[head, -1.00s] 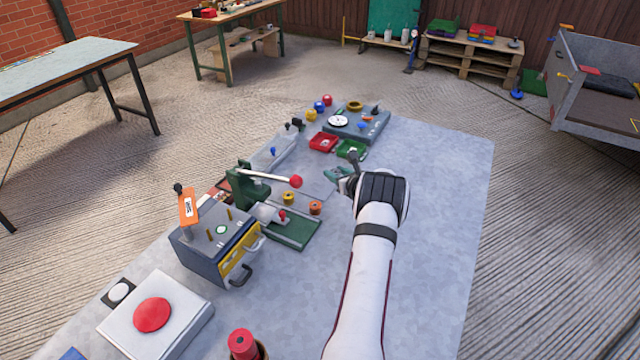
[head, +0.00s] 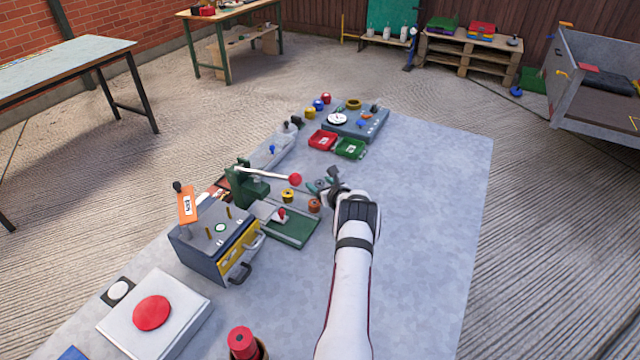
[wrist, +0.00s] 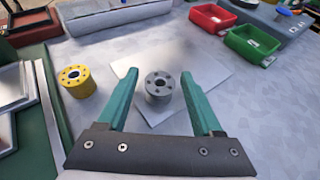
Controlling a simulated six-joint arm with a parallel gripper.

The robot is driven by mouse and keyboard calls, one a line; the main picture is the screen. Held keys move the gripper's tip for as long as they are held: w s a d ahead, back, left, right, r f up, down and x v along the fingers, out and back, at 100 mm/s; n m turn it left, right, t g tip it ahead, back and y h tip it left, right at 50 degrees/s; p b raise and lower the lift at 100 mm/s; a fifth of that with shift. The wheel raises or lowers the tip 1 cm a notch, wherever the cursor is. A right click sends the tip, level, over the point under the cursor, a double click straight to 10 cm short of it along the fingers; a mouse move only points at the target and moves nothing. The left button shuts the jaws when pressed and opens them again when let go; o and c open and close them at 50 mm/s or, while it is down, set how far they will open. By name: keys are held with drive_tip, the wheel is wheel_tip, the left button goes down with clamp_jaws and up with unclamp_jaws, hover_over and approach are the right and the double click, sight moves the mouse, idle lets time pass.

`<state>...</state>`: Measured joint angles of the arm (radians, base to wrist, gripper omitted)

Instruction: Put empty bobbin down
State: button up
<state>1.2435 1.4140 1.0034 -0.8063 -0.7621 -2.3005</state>
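A grey bobbin (wrist: 158,87) with a ring of holes in its top stands upright on a thin pale plate (wrist: 205,72), with no coloured winding visible on it. My gripper (wrist: 158,76) has teal fingers spread wide, one on each side of the grey bobbin, with a gap on both sides. In the head view my gripper (head: 322,182) is low over the table, beside the orange bobbin (head: 314,206). A yellow bobbin (head: 287,195) stands to the left; it also shows in the wrist view (wrist: 76,81).
A green lever press (head: 252,187) with a red-knobbed handle reaches close to my gripper's left. Red (head: 322,139) and green (head: 351,148) trays stand beyond. A drawer box (head: 215,240) is at front left. The table's right side is clear.

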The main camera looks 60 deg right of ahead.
drive_tip(key=shift+r, duration=0.2)
drive_tip(key=v, duration=1.2)
